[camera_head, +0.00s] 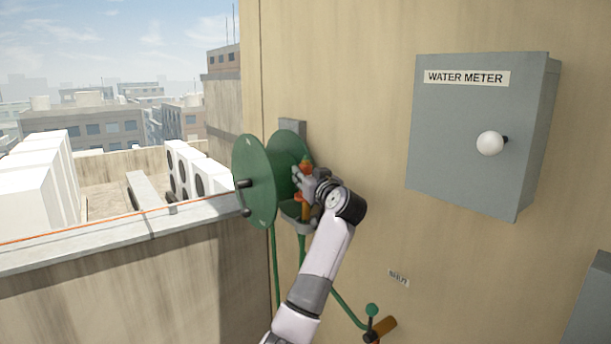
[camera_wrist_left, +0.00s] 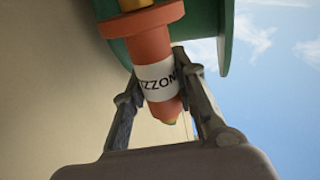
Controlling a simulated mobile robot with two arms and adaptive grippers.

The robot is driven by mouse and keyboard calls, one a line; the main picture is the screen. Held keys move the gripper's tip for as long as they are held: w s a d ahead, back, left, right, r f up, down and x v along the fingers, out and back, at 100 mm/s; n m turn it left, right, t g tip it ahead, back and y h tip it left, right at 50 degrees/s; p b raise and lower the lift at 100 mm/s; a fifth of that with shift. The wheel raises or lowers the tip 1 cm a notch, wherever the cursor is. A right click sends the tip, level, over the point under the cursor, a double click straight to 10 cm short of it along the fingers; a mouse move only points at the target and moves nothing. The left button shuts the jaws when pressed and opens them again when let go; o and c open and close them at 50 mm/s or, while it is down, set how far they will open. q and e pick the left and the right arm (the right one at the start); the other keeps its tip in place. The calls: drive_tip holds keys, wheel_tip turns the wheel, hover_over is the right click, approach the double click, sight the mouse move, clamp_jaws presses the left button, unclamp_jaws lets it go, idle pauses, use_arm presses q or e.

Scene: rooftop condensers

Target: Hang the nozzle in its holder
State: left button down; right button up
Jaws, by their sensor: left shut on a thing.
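The orange nozzle (camera_head: 305,161) is upright in front of the green hose reel (camera_head: 256,180), and my left gripper (camera_head: 303,178) is shut around it. In the left wrist view, the nozzle (camera_wrist_left: 148,45) has a white label with dark letters and a wider orange collar, and sits between both fingers of my left gripper (camera_wrist_left: 160,85). A grey bracket (camera_head: 292,211), which looks like the holder, is on the wall just below the gripper. The nozzle's lower part shows close above it; I cannot tell whether it is inside. My right gripper is not in view.
A grey water meter box (camera_head: 478,130) with a white knob (camera_head: 490,143) is on the wall to the right. A green hose (camera_head: 345,308) runs down to a tap (camera_head: 378,325). A parapet (camera_head: 130,230) is at left. The wall between reel and box is clear.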

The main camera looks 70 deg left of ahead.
use_arm(q)
drive_tip(key=shift+f, duration=3.05)
drive_tip(key=c, duration=1.2)
unclamp_jaws()
drive_tip(key=d, duration=1.2)
drive_tip(key=shift+w, duration=0.1)
